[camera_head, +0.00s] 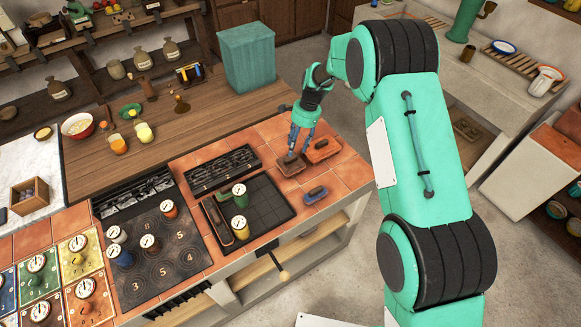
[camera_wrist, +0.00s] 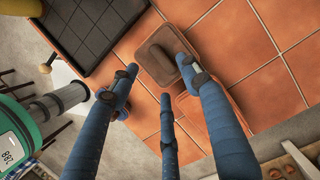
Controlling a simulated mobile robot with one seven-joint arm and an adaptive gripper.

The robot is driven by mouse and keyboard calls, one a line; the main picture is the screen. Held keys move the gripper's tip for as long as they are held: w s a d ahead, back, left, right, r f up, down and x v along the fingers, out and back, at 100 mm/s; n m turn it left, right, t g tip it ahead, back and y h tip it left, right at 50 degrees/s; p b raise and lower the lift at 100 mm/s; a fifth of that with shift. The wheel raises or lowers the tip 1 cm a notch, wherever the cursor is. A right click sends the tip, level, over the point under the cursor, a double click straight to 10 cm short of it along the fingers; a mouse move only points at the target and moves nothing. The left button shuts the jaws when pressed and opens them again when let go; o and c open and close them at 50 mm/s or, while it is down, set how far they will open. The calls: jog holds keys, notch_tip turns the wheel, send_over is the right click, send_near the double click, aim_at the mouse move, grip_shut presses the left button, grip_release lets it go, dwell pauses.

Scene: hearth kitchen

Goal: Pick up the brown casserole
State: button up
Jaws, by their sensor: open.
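The brown casserole (camera_head: 290,167), a small rectangular dish with a raised bar on top, sits on the orange tiled counter under my gripper (camera_head: 300,140). In the wrist view the casserole (camera_wrist: 157,64) lies beyond the fingertips of my gripper (camera_wrist: 158,82), partly covered by the right finger. The three blue fingers are spread, with nothing between them. They appear to be above the casserole and apart from it, though the exact gap is hard to judge.
A reddish-orange dish (camera_head: 324,149) stands close beside the casserole on the right. A dish with a blue bar (camera_head: 315,195) lies nearer the front edge. Bare tiles (camera_head: 345,165) lie at the right.

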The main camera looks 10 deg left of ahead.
aim_at(291, 158)
jog(key=shift+s+a+f, duration=0.1)
jog(key=shift+f, duration=0.35)
jog(key=shift+b+x, duration=0.3)
jog(key=shift+x, duration=2.3)
grip_shut()
